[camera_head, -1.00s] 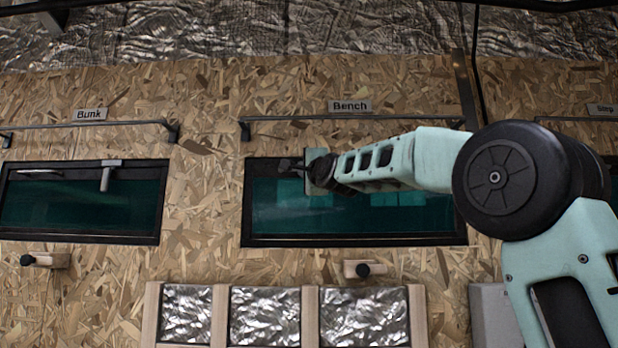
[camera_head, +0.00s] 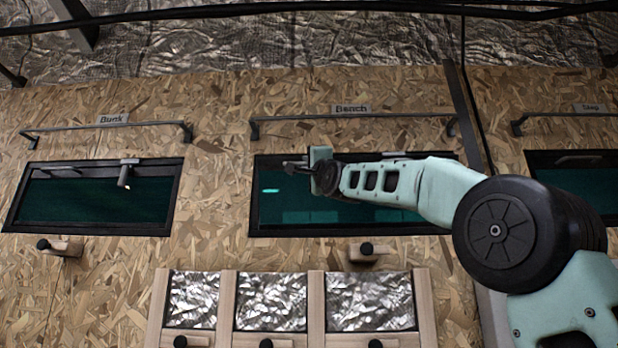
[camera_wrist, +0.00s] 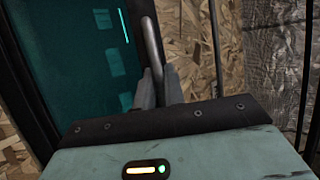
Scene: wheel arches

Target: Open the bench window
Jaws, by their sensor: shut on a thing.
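The bench window (camera_head: 400,215), a dark-framed teal pane, is in the middle of the head view under a "Bench" label (camera_head: 351,109). My gripper (camera_head: 291,167) is in front of its upper left part, seen from the side. In the wrist view my gripper (camera_wrist: 160,88) is shut on a slim grey handle (camera_wrist: 152,42) beside the dark frame of the teal pane (camera_wrist: 100,62). The handle's lower end is hidden between the fingers. My arm covers much of the window's right upper part, so I cannot tell whether the pane stands off its frame.
The bunk window (camera_head: 90,205) is to the left, and another window (camera_head: 580,190) to the right. A grey rail (camera_head: 350,118) runs above the bench window. Below are a wooden block with a black knob (camera_head: 368,250) and a foil-panelled wooden rack (camera_head: 228,310).

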